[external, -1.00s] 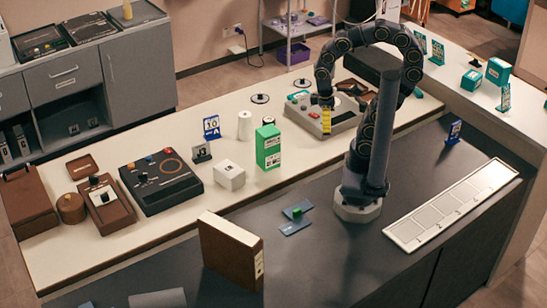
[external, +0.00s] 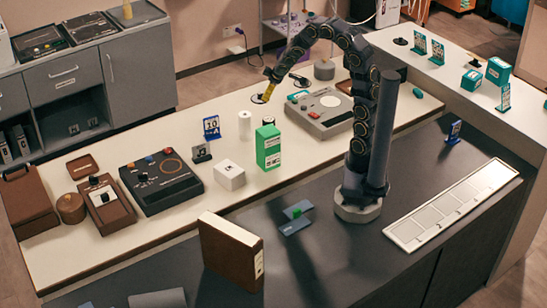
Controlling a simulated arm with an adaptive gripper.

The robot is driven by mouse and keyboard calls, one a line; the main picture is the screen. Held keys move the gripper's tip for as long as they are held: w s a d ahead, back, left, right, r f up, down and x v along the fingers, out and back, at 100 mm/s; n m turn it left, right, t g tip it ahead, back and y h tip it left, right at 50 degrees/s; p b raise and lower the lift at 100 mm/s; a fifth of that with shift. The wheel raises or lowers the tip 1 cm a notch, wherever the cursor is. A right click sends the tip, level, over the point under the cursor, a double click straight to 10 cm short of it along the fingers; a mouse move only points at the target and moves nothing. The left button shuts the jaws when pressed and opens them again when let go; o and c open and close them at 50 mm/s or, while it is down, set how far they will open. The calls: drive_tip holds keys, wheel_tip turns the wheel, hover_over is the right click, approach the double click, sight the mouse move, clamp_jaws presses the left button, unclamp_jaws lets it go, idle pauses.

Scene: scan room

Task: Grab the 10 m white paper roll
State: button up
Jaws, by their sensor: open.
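A white paper roll (external: 245,125) stands upright on the cream counter, just right of a small blue sign (external: 211,128) that appears to read 10. My gripper (external: 267,93) has yellow fingertips and hangs in the air above and a little right of the roll in the external view. It is open, with nothing seen in it. The gap between the fingers is too small to make out from here.
A green box (external: 268,148) and a white box (external: 229,175) stand in front of the roll. A grey console (external: 320,112) lies farther right, and a black console (external: 160,181) lies to the left.

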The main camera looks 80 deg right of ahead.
drive_tip(key=w+d+f+n+t+y, duration=0.1)
drive_tip(key=w+d+f+n+t, duration=0.1)
drive_tip(key=w+d+f+t, duration=0.4)
drive_tip(key=t+y, duration=0.4)
drive_tip(key=y, duration=0.3)
approach(245, 120)
drive_tip(key=w+d+f, duration=0.1)
drive_tip(key=w+f, duration=0.1)
drive_tip(key=w, duration=0.2)
drive_tip(key=shift+n, duration=0.4)
drive_tip(key=x, duration=0.6)
drive_tip(key=shift+w+d+f, duration=0.2)
drive_tip(key=shift+d+f, duration=0.1)
drive_tip(key=shift+f, duration=0.1)
drive_tip(key=c, duration=1.2)
